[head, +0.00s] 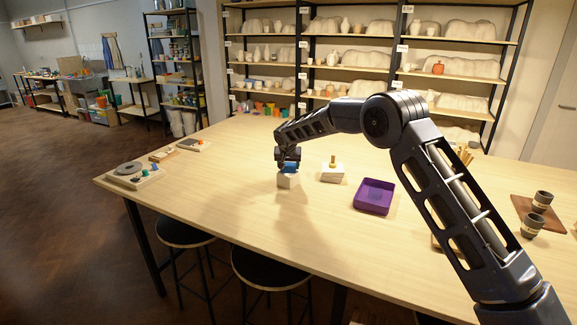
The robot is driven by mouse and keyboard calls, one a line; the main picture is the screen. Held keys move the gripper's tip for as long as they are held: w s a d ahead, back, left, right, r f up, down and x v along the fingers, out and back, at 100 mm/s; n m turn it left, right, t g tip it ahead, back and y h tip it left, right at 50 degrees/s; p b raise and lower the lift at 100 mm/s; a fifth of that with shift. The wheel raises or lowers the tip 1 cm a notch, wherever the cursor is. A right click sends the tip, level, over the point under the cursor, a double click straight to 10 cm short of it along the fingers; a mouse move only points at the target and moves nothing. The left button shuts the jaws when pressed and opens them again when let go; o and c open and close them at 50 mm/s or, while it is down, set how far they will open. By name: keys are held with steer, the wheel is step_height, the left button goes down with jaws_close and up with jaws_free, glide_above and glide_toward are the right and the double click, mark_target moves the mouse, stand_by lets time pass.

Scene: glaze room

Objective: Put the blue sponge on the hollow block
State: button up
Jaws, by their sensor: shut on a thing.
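My gripper (289,163) points down over the far middle of the table and is shut on the blue sponge (290,169). The sponge shows as a small blue strip below the fingers, and they partly hide it. Directly under it is a small pale block (287,181), which looks like the hollow block; its opening cannot be made out. The sponge is at the block's top, but I cannot tell whether it rests on it or hangs just above.
Right of the block is a white stack (333,175) with a small yellow-brown piece on top. A purple tray (374,212) stands further right. Dark cups (532,224) are at the right. The table's front left is clear.

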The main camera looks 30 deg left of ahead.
steer(key=shift+f, duration=0.1)
steer(key=o, duration=1)
steer(key=shift+o, duration=0.2)
steer(key=shift+r, duration=0.25)
steer(key=v, duration=1.1)
steer(key=shift+s+r, duration=0.2)
steer(key=shift+r, duration=0.15)
